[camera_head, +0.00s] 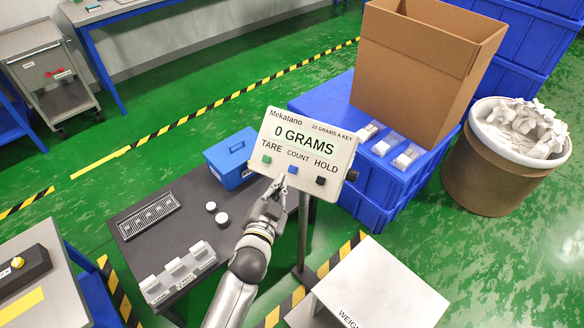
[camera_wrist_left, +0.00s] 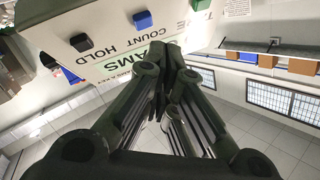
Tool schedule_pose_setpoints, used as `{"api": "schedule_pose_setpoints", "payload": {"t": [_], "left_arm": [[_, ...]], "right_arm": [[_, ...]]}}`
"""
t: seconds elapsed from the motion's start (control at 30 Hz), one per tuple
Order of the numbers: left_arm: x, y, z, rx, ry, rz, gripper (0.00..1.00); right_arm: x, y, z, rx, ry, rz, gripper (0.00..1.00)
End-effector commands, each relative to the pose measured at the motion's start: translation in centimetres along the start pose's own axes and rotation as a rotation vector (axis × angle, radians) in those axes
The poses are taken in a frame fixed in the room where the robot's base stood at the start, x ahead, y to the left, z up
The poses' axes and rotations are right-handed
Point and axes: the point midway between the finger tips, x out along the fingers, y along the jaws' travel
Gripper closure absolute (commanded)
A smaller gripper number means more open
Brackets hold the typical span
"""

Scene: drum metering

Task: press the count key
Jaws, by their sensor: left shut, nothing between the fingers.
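A white display panel (camera_head: 300,127) on a post reads "0 GRAMS", with keys labelled TARE, COUNT and HOLD below. The blue count key (camera_head: 293,169) sits in the middle, between the green tare key (camera_head: 266,160) and the black hold key (camera_head: 320,181). My left gripper (camera_head: 281,184) is shut and empty, its fingertips just below and left of the count key in the head view. I cannot tell whether they touch the panel. In the left wrist view the panel appears upside down with the blue count key (camera_wrist_left: 143,19) beside the shut fingers. My right gripper is not seen.
A dark table (camera_head: 190,225) below holds a blue box (camera_head: 232,157), a slotted tray, small white containers and labelled bins. A cardboard box (camera_head: 425,65) stands on blue crates at the right, beside a drum (camera_head: 485,175) of white pieces. A white weighing platform (camera_head: 380,285) is at the front.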

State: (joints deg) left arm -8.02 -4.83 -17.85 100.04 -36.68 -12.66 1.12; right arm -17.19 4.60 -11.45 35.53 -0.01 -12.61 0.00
Motion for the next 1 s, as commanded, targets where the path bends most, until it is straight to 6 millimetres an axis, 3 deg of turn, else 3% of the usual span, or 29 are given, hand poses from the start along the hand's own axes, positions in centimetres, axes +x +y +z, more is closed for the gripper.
{"api": "schedule_pose_setpoints", "payload": {"t": [0.1, 0.3, 0.73, 1.0], "left_arm": [[-0.1, -1.6, -2.9, 0.013, 0.048, -0.034, 1.0], [-0.2, -2.8, -4.9, 0.024, 0.084, -0.061, 1.0], [-0.1, -2.8, -4.9, 0.024, 0.087, -0.063, 1.0], [1.9, -1.4, -3.4, 0.023, 0.089, -0.063, 1.0]], "right_arm": [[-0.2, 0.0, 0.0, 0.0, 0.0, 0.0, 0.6], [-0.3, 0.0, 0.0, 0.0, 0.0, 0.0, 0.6], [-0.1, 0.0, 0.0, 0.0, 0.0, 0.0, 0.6], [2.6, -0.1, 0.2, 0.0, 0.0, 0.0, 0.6]]}}
